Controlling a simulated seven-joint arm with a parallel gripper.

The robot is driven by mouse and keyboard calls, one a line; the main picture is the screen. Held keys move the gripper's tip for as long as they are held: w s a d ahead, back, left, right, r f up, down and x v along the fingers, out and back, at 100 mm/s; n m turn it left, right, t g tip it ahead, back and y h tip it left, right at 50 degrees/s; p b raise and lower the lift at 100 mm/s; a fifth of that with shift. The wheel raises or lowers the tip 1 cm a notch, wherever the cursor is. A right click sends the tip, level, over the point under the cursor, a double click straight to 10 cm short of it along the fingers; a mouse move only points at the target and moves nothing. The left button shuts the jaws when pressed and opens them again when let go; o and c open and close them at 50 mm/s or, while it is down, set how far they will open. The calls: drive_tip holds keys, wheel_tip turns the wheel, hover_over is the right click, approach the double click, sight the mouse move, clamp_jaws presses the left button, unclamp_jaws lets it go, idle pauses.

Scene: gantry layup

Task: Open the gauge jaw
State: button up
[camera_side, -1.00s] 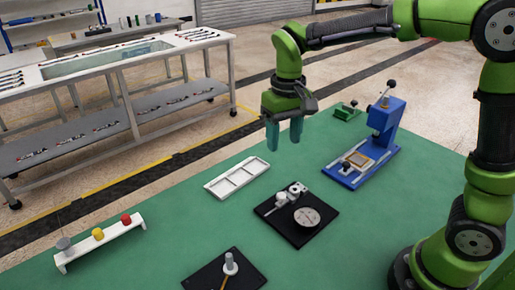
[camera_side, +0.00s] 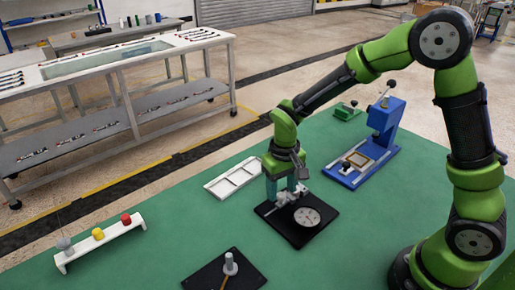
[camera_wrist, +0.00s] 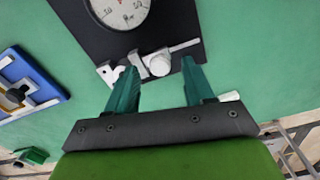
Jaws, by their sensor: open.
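The gauge is a black base plate (camera_side: 300,239) with a round white dial (camera_side: 306,217) and a pale metal jaw mechanism (camera_side: 285,197) behind the dial. My gripper (camera_side: 287,200) is low over the back of the gauge, fingers pointing down. In the wrist view my gripper (camera_wrist: 155,72) is open, with the jaw and knob between and just beyond the fingertips. I cannot tell whether the fingers touch it.
A white divided tray (camera_side: 235,178) lies to the left of the gauge. A blue press (camera_side: 380,135) stands at the back right. A white rack (camera_side: 100,243) with coloured knobs is at the left. A black plate with a post (camera_side: 230,263) is in front.

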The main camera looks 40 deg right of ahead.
drive_tip(key=shift+f, duration=0.5)
clamp_jaws()
